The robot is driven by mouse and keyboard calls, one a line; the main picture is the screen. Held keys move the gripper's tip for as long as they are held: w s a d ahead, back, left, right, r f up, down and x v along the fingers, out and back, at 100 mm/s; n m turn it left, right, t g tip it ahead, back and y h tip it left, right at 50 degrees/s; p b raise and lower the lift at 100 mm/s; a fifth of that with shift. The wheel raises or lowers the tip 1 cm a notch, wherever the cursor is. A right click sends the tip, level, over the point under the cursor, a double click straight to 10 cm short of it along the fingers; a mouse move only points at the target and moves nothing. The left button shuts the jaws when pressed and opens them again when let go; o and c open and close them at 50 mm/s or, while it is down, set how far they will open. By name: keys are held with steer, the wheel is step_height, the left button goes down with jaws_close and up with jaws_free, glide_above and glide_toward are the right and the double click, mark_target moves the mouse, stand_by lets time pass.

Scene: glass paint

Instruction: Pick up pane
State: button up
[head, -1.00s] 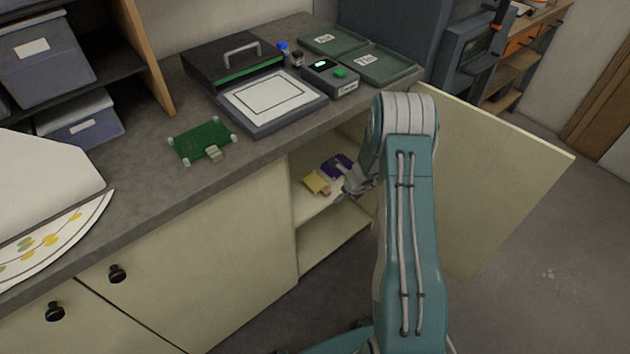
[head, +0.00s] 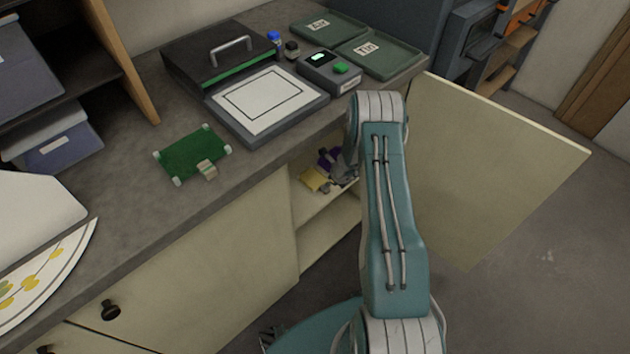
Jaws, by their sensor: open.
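Inside the open cabinet, a small yellow pane-like piece (head: 314,180) lies on the shelf. A purple piece (head: 323,160) is behind it, and much of it is hidden by my gripper (head: 338,173). My gripper is open, inside the cabinet at the right of the yellow piece and in front of the purple one. My arm covers part of the cabinet opening. I cannot tell whether the fingers touch either piece.
The cabinet door (head: 490,170) stands open to the right of my arm. Above, the counter holds a green mat with a clip (head: 195,153), an open lightbox (head: 265,102), a small control box (head: 328,70) and two labelled green trays (head: 380,53). A lower shelf space (head: 330,225) looks empty.

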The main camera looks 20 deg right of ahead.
mark_target(316, 182)
steer(key=shift+d+x, duration=0.15)
steer(key=shift+x, duration=1.35)
steer(key=shift+d+x, duration=0.1)
steer(key=shift+x, duration=1.45)
steer(key=shift+s+f, duration=0.1)
steer(key=shift+s, duration=0.05)
jaws_close()
